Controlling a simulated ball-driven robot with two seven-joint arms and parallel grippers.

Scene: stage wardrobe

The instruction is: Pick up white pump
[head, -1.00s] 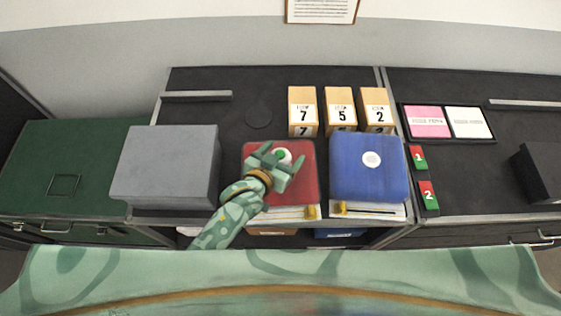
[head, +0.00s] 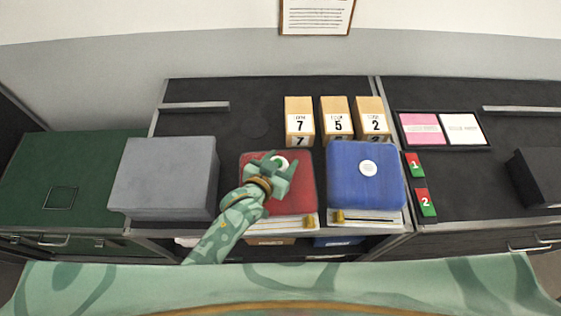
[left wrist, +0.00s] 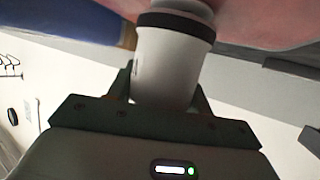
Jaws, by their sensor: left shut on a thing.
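The white pump (left wrist: 168,65) is a white cylinder with a black band, seen close up in the left wrist view. My left gripper (head: 279,162) is shut on it, with one finger on each side. In the head view the white round top of the pump (head: 282,160) shows between the fingers, above the red padded case (head: 303,190). In the wrist view the black-banded end is close to the pinkish-red surface; I cannot tell whether they touch. My right gripper is not in view.
A blue case (head: 350,190) with a white disc stands close to the right. A grey box (head: 165,178) is on the left. Several numbered boxes (head: 338,118) stand behind. A tray (head: 452,149) with pink and white cards lies to the right.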

